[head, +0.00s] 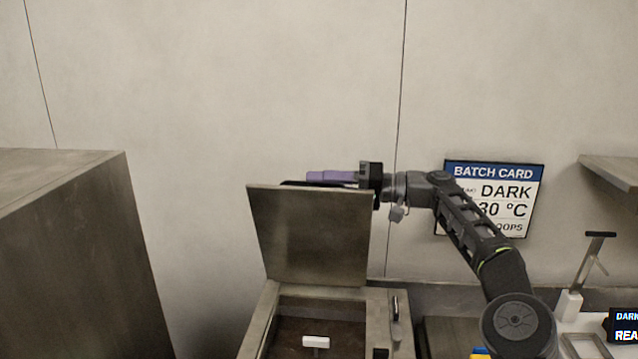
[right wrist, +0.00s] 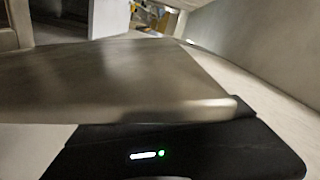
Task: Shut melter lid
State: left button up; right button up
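The melter lid (head: 312,238) is a grey metal panel that stands raised, close to upright, at the back of the open melter (head: 377,315). The melter's dark inside shows below it, with a white-topped piece (head: 316,342) in it. My right gripper (head: 318,179) is behind and just above the lid's top edge, pointing left. Its purple finger shows over the edge; the rest is partly hidden by the lid. In the right wrist view the lid (right wrist: 110,80) fills the middle, close to the camera. Whether the fingers are apart or touch the lid cannot be told. My left gripper is not in view.
A large metal cabinet (head: 80,250) stands at the left. A batch card (head: 490,195) hangs on the back wall, behind my right arm. A shelf (head: 615,172) juts out at the right, above a white-based stand (head: 570,303) and a small dark display (head: 622,326).

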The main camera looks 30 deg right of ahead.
jog(key=shift+w+a, duration=0.2)
grip_shut()
dwell(0.3)
jog(key=shift+s+f, duration=0.1)
jog(key=shift+f, duration=0.05)
dwell(0.9)
